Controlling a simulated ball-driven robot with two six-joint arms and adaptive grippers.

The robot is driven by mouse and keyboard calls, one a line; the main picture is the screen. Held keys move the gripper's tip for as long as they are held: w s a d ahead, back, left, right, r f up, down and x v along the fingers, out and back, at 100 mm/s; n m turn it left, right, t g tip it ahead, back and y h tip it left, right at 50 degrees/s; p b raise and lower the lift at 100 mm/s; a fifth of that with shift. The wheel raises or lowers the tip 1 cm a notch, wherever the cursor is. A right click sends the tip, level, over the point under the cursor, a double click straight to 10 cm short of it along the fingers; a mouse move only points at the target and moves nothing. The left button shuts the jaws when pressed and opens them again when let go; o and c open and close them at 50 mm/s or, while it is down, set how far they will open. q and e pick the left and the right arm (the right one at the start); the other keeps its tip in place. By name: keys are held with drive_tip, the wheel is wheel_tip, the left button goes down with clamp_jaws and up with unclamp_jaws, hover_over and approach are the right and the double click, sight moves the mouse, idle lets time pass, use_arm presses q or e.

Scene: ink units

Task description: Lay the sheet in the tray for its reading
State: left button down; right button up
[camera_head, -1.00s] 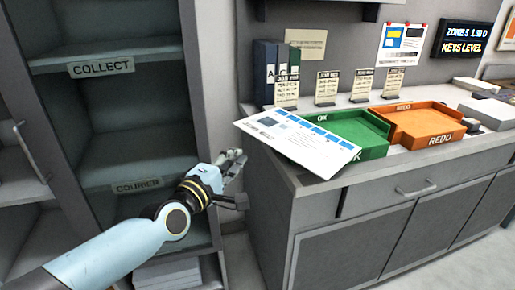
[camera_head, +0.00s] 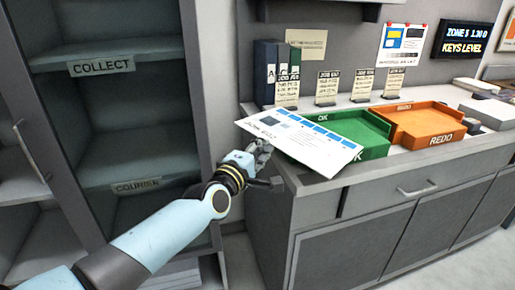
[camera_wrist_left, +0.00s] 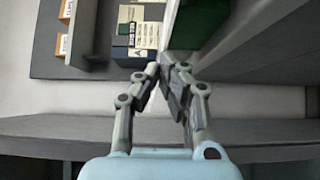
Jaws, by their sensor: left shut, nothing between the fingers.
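The printed sheet (camera_head: 300,143), white with a row of blue boxes, lies aslant at the left end of the counter. Its right part covers the left part of the green OK tray (camera_head: 374,145), and its near edge reaches the counter's front. My left gripper (camera_head: 263,147) is at the sheet's left edge, by the counter's left corner. In the left wrist view its fingers (camera_wrist_left: 162,74) are together with nothing between them. I cannot tell whether they touch the sheet. My right gripper is not in view.
An orange REDO tray (camera_head: 440,140) stands right of the green one. Small label stands (camera_head: 327,88) and dark binders (camera_head: 266,75) line the back. Open shelving (camera_head: 125,115) marked COLLECT and COURIER is at the left. A drawer handle (camera_head: 416,188) juts from the counter front.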

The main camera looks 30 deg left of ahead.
sight(308, 145)
use_arm(q)
drive_tip(key=w+d, duration=0.2)
drive_tip(key=w, duration=0.1)
drive_tip(key=w+d+b, duration=0.1)
drive_tip(key=w+d, duration=0.5)
drive_tip(key=shift+w+d+b, duration=0.15)
drive_tip(key=shift+w+b, duration=0.15)
drive_tip(key=shift+b, duration=0.1)
